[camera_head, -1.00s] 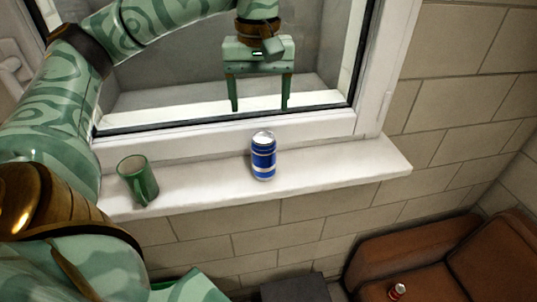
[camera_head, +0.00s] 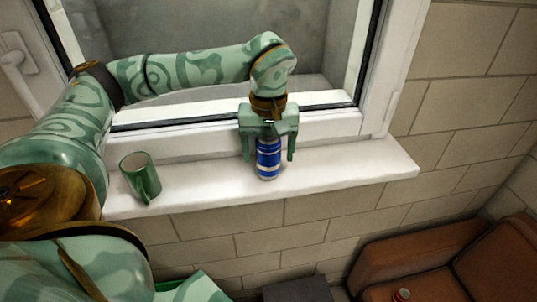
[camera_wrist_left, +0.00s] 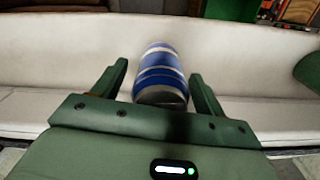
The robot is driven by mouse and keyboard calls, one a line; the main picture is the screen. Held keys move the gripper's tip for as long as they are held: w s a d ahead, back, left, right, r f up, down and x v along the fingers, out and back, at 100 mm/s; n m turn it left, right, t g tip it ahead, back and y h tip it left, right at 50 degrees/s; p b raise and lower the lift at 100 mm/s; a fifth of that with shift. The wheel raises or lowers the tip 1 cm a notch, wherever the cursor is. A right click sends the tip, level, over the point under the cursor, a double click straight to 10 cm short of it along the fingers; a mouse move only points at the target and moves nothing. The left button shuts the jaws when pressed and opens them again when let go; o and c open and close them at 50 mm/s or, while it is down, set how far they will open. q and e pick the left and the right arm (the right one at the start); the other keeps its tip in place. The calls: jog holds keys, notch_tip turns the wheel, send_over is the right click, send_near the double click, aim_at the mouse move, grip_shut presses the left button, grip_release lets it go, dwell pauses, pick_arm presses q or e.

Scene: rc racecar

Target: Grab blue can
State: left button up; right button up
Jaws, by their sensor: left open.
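The blue can (camera_head: 268,162) with silver bands stands upright on the white windowsill. My left gripper (camera_head: 268,157) is open, with one finger on each side of the can. In the left wrist view the can (camera_wrist_left: 161,72) sits between the open fingers of my left gripper (camera_wrist_left: 163,80), with gaps visible on both sides. The can's top is hidden behind the gripper in the head view. My right gripper is not in view.
A green mug (camera_head: 140,178) stands on the windowsill (camera_head: 345,172) to the left of the can. The window frame rises behind the sill. A brown leather sofa (camera_head: 425,262) is below at the right. The sill right of the can is clear.

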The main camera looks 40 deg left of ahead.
pick_arm(q)
jog(key=c, duration=1)
jog(key=shift+r, duration=0.15)
